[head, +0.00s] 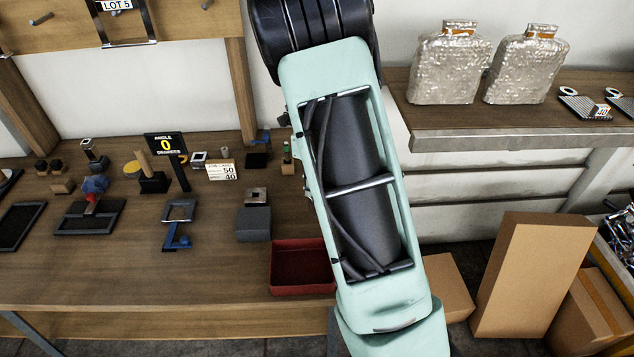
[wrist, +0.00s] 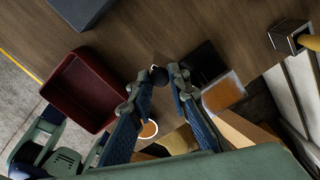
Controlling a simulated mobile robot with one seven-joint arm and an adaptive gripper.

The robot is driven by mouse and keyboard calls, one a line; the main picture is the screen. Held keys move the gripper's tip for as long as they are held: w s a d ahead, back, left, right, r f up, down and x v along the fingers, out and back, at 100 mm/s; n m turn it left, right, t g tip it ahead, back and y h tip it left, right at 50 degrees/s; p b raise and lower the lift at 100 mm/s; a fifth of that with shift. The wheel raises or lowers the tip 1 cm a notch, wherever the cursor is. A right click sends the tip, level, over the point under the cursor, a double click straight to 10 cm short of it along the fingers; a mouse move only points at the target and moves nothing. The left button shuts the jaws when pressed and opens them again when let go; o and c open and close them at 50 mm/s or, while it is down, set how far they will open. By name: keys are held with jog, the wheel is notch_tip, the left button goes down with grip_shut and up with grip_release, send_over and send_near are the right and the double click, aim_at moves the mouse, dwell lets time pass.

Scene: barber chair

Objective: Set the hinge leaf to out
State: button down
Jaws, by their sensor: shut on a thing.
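My gripper (wrist: 156,82) shows in the wrist view, its two blue-padded fingers around a small dark round knob (wrist: 158,74). The fingertips close in on the knob from both sides. A flat black plate (wrist: 204,62) lies just right of the fingers. I cannot tell whether the knob belongs to this plate, nor which part is the hinge leaf. In the head view my arm hides the gripper and whatever it holds.
A dark red tray (head: 300,268) stands on the wooden bench (head: 120,278); it also shows left of my fingers in the wrist view (wrist: 80,92). A grey block (head: 253,225), a blue clamp-like part (head: 177,238) and an angle sign (head: 166,144) stand left of my arm. Cardboard boxes (head: 525,275) stand right.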

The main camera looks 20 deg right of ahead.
jog(key=shift+w+m+p, duration=0.5)
jog(key=shift+w+m, duration=0.25)
jog(key=shift+m, duration=0.15)
jog(key=c, duration=1.8)
grip_release()
notch_tip(320, 180, up, 12)
jog(key=shift+r, duration=0.1)
